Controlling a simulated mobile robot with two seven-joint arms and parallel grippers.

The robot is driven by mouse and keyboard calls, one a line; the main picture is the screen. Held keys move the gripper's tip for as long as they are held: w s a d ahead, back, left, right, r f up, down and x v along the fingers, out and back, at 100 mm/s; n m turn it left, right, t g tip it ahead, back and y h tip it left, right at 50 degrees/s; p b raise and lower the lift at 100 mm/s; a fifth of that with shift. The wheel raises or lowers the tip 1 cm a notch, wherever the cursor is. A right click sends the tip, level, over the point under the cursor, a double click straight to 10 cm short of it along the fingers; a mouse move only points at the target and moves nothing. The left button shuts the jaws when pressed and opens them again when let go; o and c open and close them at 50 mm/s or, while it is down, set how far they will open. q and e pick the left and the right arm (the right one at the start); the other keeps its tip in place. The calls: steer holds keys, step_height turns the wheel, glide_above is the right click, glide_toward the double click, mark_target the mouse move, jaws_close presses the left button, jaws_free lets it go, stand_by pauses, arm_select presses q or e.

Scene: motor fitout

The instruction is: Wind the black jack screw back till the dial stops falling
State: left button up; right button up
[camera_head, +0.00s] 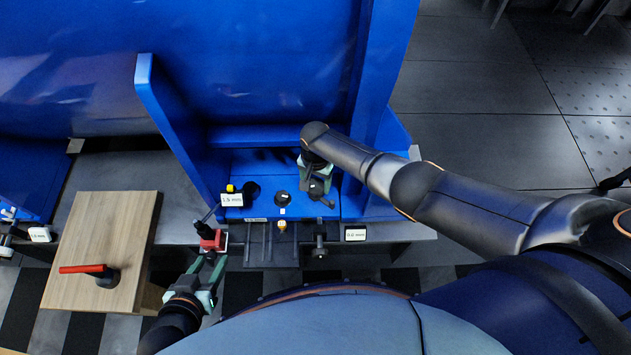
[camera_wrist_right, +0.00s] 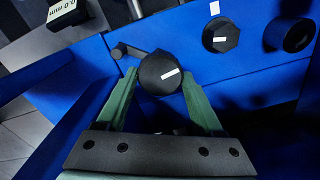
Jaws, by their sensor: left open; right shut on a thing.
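A black jack screw (camera_head: 320,240) stands at the front edge of the blue foot, in the head view. A red jack block (camera_head: 213,241) with a dark screw end sits to its left. My left gripper (camera_head: 208,264) is open just in front of the red block; I cannot tell whether it touches. My right gripper (camera_head: 317,180) is shut on a black round-headed tool with a side handle (camera_wrist_right: 159,74), over the blue foot. What lies under that head is hidden. One readout shows 1.5 mm (camera_head: 232,200); another shows 0.0 mm (camera_head: 355,235), also in the wrist view (camera_wrist_right: 68,10).
A wooden board (camera_head: 125,225) at the left carries a red-handled tool (camera_head: 83,269). Black hex bolt heads with white marks (camera_wrist_right: 221,36) sit on the blue foot. A blue upright wall (camera_head: 180,130) stands left of the foot. The floor at the right is clear.

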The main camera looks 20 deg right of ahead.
steer(key=shift+n, duration=0.3)
steer(key=shift+n, duration=1.2)
steer(key=n, duration=0.4)
steer(key=shift+n, duration=0.3)
steer(key=n, duration=0.4)
steer(key=shift+n, duration=2.1)
steer(key=o, duration=1.4)
steer(key=shift+c, duration=0.2)
